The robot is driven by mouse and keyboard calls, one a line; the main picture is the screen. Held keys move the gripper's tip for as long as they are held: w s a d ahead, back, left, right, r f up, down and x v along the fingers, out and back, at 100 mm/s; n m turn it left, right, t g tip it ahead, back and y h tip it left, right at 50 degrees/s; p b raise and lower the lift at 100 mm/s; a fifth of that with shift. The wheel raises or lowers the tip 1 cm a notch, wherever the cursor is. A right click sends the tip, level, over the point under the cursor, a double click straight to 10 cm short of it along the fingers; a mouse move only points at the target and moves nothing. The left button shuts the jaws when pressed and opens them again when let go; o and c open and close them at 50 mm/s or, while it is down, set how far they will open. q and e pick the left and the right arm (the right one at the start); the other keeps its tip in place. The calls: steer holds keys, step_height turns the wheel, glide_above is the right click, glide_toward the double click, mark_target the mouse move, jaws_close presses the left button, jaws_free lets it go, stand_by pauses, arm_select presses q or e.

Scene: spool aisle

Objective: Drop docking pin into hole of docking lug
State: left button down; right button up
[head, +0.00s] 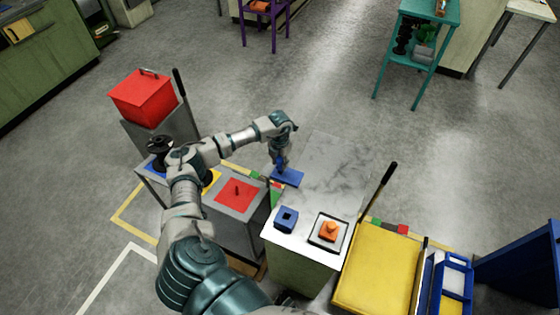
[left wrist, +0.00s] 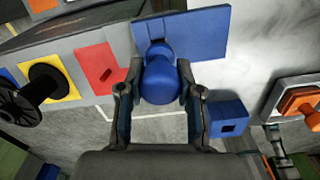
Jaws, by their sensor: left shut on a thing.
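My left gripper (head: 281,163) is shut on a blue pin, the docking pin (left wrist: 160,82), whose rounded body shows between the fingers (left wrist: 160,100) in the left wrist view. A flat blue plate (head: 290,179), seemingly the docking lug, lies just below and beyond the pin at the bench's far left edge. It also shows in the left wrist view (left wrist: 208,35). The pin and gripper cover part of the plate; I cannot tell whether the pin's lower end is in a hole or above it. My right gripper is not in view.
On the pale bench (head: 310,200) are a blue block with a square hole (head: 286,218) and an orange knob on a base (head: 330,230). A grey stand with a red panel (head: 236,194) is at left. A yellow cart (head: 376,268) stands at right.

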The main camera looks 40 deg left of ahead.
arm_select(q)
steer(key=shift+f+b, duration=0.8)
steer(key=shift+f, duration=0.6)
steer(key=c, duration=0.7)
jaws_free()
step_height(320, 180, up, 12)
